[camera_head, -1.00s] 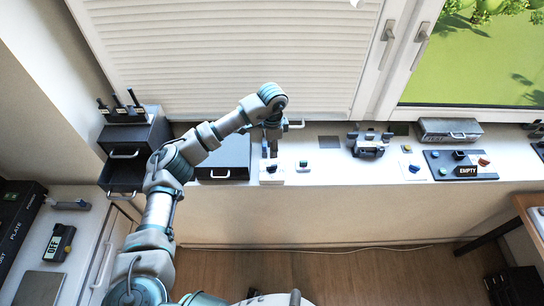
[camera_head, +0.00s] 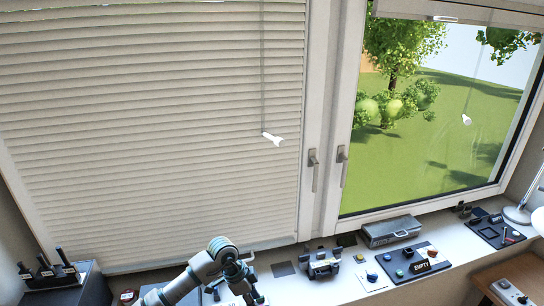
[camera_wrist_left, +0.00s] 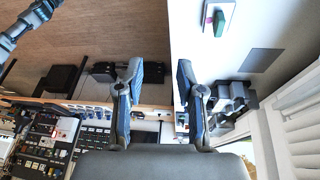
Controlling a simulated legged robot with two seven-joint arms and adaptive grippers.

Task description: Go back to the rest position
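My left gripper (camera_wrist_left: 160,85) shows in the left wrist view with its two blue-grey fingers spread apart and nothing between them. In the head view my left arm comes up from the bottom edge, and its hand (camera_head: 240,288) points down over the windowsill (camera_head: 285,292). The fingertips are too small to make out there. An arm link of mine shows at the top left of the left wrist view. My right gripper is not clearly seen in any view.
A dark box (camera_head: 68,288) with upright handles is at the lower left. A white blind (camera_head: 150,130) with a pull cord covers the left window.

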